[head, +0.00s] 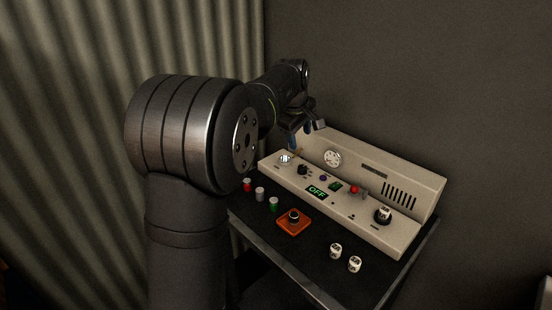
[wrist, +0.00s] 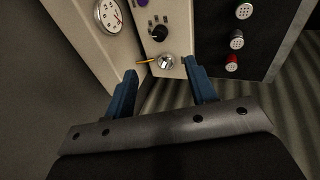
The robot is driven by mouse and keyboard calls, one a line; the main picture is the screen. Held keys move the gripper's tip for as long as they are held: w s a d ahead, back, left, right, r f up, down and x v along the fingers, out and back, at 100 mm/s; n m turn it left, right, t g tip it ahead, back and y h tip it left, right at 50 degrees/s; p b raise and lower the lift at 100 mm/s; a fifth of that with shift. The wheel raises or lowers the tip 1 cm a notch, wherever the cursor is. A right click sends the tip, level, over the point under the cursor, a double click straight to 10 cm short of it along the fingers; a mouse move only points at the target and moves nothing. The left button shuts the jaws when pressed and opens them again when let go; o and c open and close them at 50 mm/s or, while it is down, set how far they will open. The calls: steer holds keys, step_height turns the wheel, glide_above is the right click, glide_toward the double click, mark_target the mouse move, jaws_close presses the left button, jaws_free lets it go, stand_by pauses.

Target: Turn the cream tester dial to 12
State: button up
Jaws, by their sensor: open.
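The cream tester (head: 375,207) stands on a dark bench top, with a sloped front and a raised back. A small black dial (head: 303,169) is near its left end; in the wrist view the dial (wrist: 158,33) has marks around it, too small to read. Beside it is a shiny metal knob-like part (wrist: 165,62) with a thin yellow piece, also in the head view (head: 285,158). My gripper (wrist: 161,72) is open and empty, its blue fingers to either side of the metal part in the picture. Contact cannot be told. In the head view my gripper (head: 300,136) is above the tester's left end.
A round white gauge (head: 333,158) is on the tester's back. A green display (head: 317,192) reads OFF. A red part (head: 354,189) and a white-topped part (head: 384,213) stand rightward. An orange tray (head: 294,229), small capped pieces (head: 260,194) and two white pieces (head: 345,257) are in front.

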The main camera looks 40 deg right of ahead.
mark_target(300, 168)
steer(key=w+a+f+n+g+h, duration=0.1)
steer(key=w+a+f+n+h, duration=0.1)
steer(key=a+f+n, duration=0.1)
steer(key=w+a+f+n+g+h, duration=0.2)
steer(key=a+f+n+h, duration=0.1)
steer(key=n, duration=0.3)
steer(key=w+a+f+n+g+h, duration=0.2)
steer(key=w+a+f+n+h, duration=0.1)
steer(key=f+n, duration=0.1)
steer(key=shift+a+f+n, duration=0.2)
steer(key=shift+n, duration=0.5)
steer(key=shift+w+a+f+n+t+h, duration=0.15)
steer(key=shift+w+n+t+h, duration=0.2)
steer(key=shift+n+h, duration=0.2)
steer(key=x, duration=1.7)
steer(key=shift+s, duration=0.1)
steer(key=c, duration=1)
